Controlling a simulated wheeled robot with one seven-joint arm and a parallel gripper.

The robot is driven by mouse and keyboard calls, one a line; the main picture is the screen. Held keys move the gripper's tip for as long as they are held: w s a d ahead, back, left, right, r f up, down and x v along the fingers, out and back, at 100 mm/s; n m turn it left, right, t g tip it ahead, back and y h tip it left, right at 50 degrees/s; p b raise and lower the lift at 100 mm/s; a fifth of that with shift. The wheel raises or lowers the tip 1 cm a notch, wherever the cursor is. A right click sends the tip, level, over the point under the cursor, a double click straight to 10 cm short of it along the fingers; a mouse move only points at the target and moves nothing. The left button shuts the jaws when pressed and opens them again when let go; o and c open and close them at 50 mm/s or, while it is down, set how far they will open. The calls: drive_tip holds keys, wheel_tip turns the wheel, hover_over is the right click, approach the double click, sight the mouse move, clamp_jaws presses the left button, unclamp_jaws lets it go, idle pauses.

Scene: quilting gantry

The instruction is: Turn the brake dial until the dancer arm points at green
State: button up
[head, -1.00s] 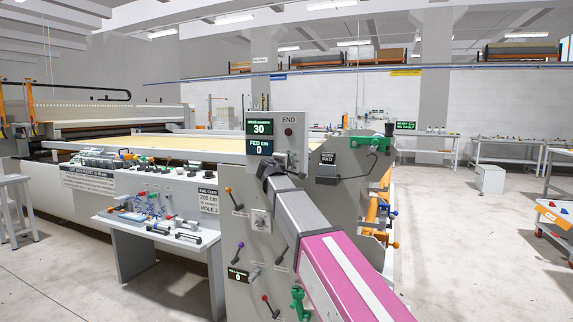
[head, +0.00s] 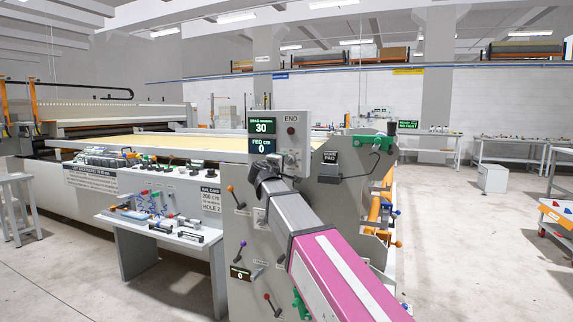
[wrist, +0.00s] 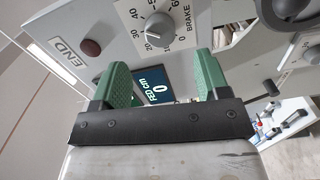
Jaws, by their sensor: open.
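The brake dial (wrist: 159,29) is a grey round knob with a white mark, on the panel in the wrist view. A printed number scale and the word BRAKE surround it. My gripper (wrist: 160,68) has green fingers, spread open with nothing between them. The dial shows just beyond the fingertips, between them in the picture, and looks apart from them. In the head view my gripper (head: 263,172) is a dark shape in front of the panel, and the dial is hidden. The upper display (head: 261,127) reads 30. I cannot make out the dancer arm or its green mark.
A FED cm display (wrist: 155,88) reading 0 sits behind my fingers. A dark red button (wrist: 90,48) is beside the END label. Several coloured levers, such as an orange one (head: 231,190), stick out of the side panel. Open floor lies to the right.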

drive_tip(key=v, duration=0.3)
drive_tip(key=shift+s+a, duration=0.1)
drive_tip(key=shift+s, duration=0.2)
drive_tip(key=s+d+f+m+g, duration=0.1)
drive_tip(key=d+f+m+g, duration=0.15)
drive_tip(key=d+f, duration=0.55)
drive_tip(key=s+d+f+m+g, duration=0.1)
drive_tip(key=d+f+g, duration=0.2)
drive_tip(key=f, duration=0.9)
drive_tip(key=s+d+f+m+g, duration=0.1)
drive_tip(key=d+f+m+g, duration=0.15)
drive_tip(key=d+f, duration=0.5)
drive_tip(key=s+d+f+m+g+y, duration=0.3)
drive_tip(key=s+d+f+g, duration=0.1)
drive_tip(key=s+f, duration=0.6)
drive_tip(key=s+d+f+m+g+y, duration=0.3)
drive_tip(key=s+f, duration=0.7)
drive_tip(key=f, duration=0.6)
drive_tip(key=shift+d+f+m+g, duration=0.35)
drive_tip(key=shift+d+g, duration=0.35)
drive_tip(key=shift+g, duration=0.3)
drive_tip(key=shift+s, duration=0.15)
